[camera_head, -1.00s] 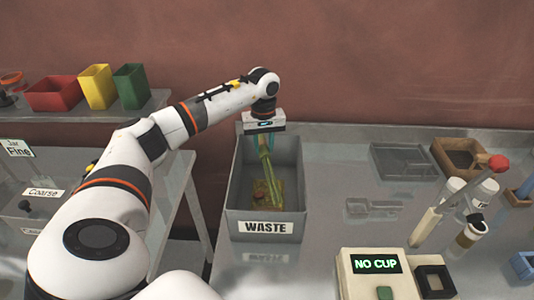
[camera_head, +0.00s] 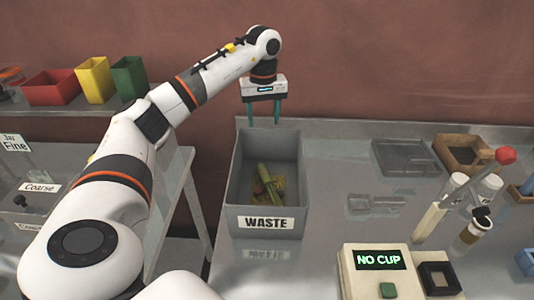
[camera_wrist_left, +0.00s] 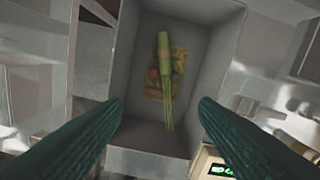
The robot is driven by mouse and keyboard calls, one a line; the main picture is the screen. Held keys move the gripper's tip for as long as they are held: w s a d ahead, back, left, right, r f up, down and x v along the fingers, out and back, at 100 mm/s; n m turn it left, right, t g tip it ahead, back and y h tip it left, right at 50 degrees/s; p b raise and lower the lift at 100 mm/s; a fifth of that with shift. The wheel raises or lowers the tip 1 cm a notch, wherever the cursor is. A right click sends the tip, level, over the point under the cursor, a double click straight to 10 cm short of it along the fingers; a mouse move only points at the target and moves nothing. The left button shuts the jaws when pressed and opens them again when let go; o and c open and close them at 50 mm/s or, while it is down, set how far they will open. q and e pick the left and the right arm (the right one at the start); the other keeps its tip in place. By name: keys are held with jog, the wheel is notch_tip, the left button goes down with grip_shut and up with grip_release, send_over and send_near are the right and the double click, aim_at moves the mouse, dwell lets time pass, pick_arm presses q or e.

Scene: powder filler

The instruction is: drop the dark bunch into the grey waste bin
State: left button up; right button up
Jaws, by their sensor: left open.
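The grey waste bin (camera_head: 234,195), labelled WASTE, stands on the metal bench; its rim also shows in the left wrist view (camera_wrist_left: 225,75). A green bunch (camera_head: 268,182) with a thick light end and thin stalks lies inside on the bin floor, and it also shows in the left wrist view (camera_wrist_left: 166,75). It lies over a yellowish patch with small reddish and dark bits. My left gripper (camera_head: 263,123) is above the back of the bin, open and empty, its two teal fingers apart. My right gripper is not in view.
A cream machine (camera_head: 375,275) reading NO CUP stands at the front right. A clear scoop-like piece (camera_head: 374,205) and a grey tray (camera_head: 405,158) lie right of the bin. Red (camera_head: 52,88), yellow (camera_head: 97,80) and green (camera_head: 129,80) bins stand on the left shelf.

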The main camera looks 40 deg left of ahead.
pick_arm(q)
jog(key=shift+r+b, duration=0.3)
jog(key=shift+r, duration=2)
